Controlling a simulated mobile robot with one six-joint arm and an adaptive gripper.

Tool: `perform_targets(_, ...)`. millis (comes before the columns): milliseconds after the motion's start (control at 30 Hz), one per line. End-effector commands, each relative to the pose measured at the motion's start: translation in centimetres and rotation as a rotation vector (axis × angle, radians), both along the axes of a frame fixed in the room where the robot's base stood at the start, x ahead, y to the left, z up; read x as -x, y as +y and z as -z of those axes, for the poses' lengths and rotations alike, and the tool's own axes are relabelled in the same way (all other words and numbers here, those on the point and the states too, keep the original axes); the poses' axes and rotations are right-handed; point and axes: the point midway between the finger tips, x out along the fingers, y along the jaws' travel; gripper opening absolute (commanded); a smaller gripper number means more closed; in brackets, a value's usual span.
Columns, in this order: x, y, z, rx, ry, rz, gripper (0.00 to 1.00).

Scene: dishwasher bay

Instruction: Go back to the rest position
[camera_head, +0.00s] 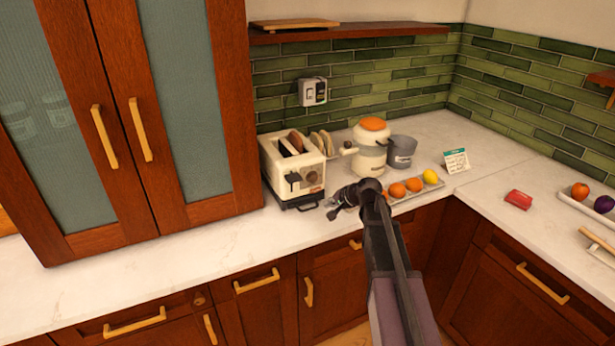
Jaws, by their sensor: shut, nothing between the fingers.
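My gripper (334,211) is at the end of my arm, which reaches in from the lower right over the front edge of the counter. It is shut and empty, and points left, just in front of the toaster's right side. A cream toaster (298,176) with dark slots stands on the counter behind and to the left of my gripper. I cannot tell whether the gripper touches the counter.
A white pot with an orange lid (370,152) and a grey canister (401,152) stand behind. A tray (428,187) of fruit lies right of my gripper. A tall glass-door cabinet (180,110) rises at left. The counter (150,275) is bare at front left.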

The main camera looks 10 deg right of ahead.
Motion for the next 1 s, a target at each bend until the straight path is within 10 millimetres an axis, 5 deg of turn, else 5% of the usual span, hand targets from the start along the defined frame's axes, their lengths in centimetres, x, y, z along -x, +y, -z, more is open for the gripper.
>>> perform_targets(267,5.4,1.8,1.9,0.143,0.064,-0.122,0.0)
perform_targets(700,23.3,2.3,6.2,0.63,0.351,-0.517,0.0)
perform_targets(833,26.1,1.7,6.4,0.712,0.413,-0.577,0.0)
perform_targets(1000,27.3,1.3,6.4,0.75,0.445,-0.604,0.0)
